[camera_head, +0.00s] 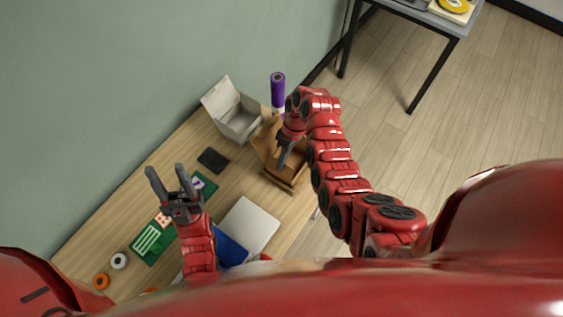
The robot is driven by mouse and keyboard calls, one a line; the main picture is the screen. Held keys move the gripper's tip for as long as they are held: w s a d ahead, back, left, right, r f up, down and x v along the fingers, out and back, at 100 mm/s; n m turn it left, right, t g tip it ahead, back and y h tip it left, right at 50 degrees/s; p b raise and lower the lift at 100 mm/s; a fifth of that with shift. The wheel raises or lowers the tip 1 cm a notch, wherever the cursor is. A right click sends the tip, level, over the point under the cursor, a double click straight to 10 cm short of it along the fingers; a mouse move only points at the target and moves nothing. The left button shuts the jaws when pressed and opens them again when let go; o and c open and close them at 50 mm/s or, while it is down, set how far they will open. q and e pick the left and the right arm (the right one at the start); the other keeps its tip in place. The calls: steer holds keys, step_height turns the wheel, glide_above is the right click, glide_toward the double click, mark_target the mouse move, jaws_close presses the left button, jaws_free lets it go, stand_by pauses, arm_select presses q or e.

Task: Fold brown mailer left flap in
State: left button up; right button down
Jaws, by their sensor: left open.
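The brown mailer (271,165) is an open cardboard box near the far right end of the wooden table. A brown panel stands up on its left side, and part of the box is hidden by my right arm. My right gripper (283,158) points down at the mailer, over or inside its opening. Its fingers overlap in this view, so I cannot tell whether they are apart or touching the cardboard. My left gripper (166,171) is open and empty, with its fingers spread, above the table well to the left of the mailer.
A white open box (238,122) stands behind the mailer, beside a purple cylinder (278,90). A black square (213,160), green mats (152,243), a pale box (251,222) and small orange (101,281) and white (119,261) rolls lie on the table (105,222). The wall borders the table's left side.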

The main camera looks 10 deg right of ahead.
steer(key=c, duration=1.1)
jaws_free()
steer(key=shift+p+v, duration=3.5)
steer(key=shift+v, duration=5.15)
